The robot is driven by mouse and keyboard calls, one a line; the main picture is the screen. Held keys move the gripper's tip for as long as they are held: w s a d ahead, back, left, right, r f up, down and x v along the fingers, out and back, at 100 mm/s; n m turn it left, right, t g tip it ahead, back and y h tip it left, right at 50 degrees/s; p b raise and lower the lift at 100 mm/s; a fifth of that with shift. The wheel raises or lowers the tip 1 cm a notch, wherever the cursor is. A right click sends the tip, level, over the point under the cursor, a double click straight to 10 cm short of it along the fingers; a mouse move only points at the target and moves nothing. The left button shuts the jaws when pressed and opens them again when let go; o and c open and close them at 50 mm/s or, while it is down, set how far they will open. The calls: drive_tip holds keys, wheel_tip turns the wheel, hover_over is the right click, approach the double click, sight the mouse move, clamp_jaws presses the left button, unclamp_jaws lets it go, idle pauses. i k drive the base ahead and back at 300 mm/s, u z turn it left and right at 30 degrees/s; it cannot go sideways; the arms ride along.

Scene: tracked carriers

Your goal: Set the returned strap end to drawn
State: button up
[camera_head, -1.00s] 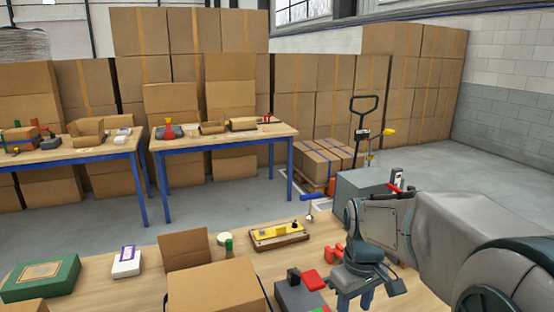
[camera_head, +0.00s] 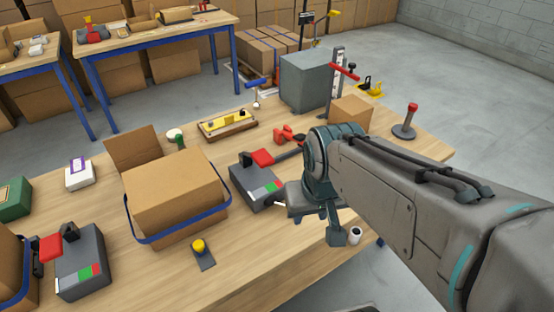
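A brown carton (camera_head: 172,200) stands on the near table with a blue strap (camera_head: 185,229) around its lower part. Beside it is a grey device (camera_head: 252,193) with a red lever (camera_head: 262,157) and a red, white and green strip. A similar grey device (camera_head: 82,280) with a red lever (camera_head: 51,247) stands at lower left, beside another blue-strapped carton (camera_head: 10,262). I cannot tell which strap end is the returned one. My gripper (camera_head: 320,222) is low over the table's front, right of the middle device; its fingers are partly hidden, and its opening is unclear.
A yellow-knobbed piece (camera_head: 202,254) lies near the table's front edge. A grey box (camera_head: 306,78), a small carton (camera_head: 351,109) and a red-topped post (camera_head: 406,122) stand at the right. Bare table (camera_head: 275,262) shows in front of the middle device.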

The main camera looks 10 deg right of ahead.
sight(199, 245)
drive_tip(key=k, duration=0.45)
drive_tip(key=z, duration=0.55)
drive_tip(key=i, duration=0.7)
drive_tip(key=u, duration=2)
